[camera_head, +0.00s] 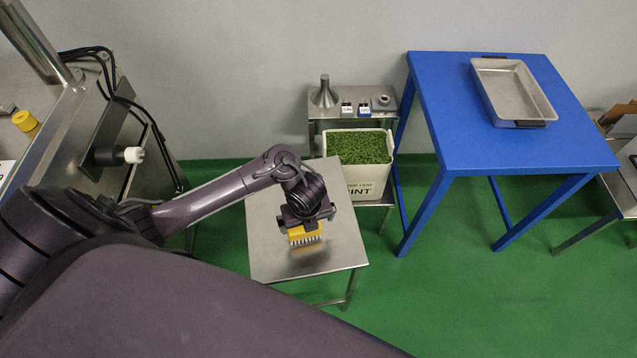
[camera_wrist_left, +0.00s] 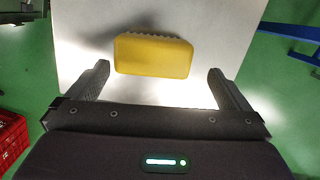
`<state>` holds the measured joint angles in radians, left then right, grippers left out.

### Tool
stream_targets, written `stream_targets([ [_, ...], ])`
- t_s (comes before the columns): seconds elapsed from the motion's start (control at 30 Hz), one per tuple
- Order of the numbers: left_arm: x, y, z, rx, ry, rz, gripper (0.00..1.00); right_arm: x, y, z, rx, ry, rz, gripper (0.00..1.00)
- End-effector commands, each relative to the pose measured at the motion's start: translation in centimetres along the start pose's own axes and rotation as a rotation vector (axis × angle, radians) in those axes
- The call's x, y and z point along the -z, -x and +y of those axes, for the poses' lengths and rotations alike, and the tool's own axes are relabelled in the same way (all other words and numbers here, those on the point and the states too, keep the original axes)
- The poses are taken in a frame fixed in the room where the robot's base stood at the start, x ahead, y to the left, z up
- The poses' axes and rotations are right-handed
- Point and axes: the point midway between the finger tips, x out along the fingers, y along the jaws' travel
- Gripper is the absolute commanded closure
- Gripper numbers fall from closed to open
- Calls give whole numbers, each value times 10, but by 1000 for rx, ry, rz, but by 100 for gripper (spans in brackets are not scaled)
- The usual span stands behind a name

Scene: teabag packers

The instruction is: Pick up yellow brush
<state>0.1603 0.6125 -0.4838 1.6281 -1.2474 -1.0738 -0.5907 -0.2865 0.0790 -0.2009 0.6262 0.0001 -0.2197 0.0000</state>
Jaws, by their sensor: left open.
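The yellow brush (camera_head: 306,235) has a block-shaped back and pale bristles along its lower edge. It is at a small steel table (camera_head: 262,262), just below my left gripper (camera_head: 306,221) in the head view. In the left wrist view the brush (camera_wrist_left: 153,55) lies ahead of the fingertips, between their lines, with a gap on each side. My left gripper (camera_wrist_left: 158,78) is open there and its fingers do not touch the brush. Whether the brush rests flat on the table is hard to tell. My right gripper is not in view.
A white bin of green leaves (camera_head: 365,178) stands behind the table, near a steel shelf (camera_head: 345,116) with small items. A blue table (camera_head: 450,100) holding a metal tray (camera_head: 548,108) is at right. A red crate (camera_wrist_left: 12,140) shows at the wrist view's left edge.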

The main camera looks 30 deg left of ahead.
Motion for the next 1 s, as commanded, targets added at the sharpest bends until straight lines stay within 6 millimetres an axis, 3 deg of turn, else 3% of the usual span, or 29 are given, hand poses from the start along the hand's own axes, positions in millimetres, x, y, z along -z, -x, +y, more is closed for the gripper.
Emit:
stream_targets([
  [0.1, -4, -10, 8, -25, -39, 9, 0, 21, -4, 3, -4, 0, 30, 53],
  [0.17, -4, -18, 9, -28, -43, 11, 0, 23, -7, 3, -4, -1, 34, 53],
  [0.27, -4, -27, 9, -26, -42, 10, 0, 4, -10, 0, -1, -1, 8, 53],
  [0.4, -4, -39, 9, -26, -40, 9, 0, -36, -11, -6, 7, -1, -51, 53],
  [0.5, -4, -54, 8, -26, -39, 10, 0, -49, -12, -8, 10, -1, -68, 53],
  [0.6, -4, -69, 8, -25, -39, 9, 0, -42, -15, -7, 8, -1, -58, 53],
  [0.8, -5, -81, 8, -23, -40, 7, 0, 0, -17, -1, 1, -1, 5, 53],
  [1.0, -5, -81, 8, -23, -40, 6, 3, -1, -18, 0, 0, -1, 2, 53],
])
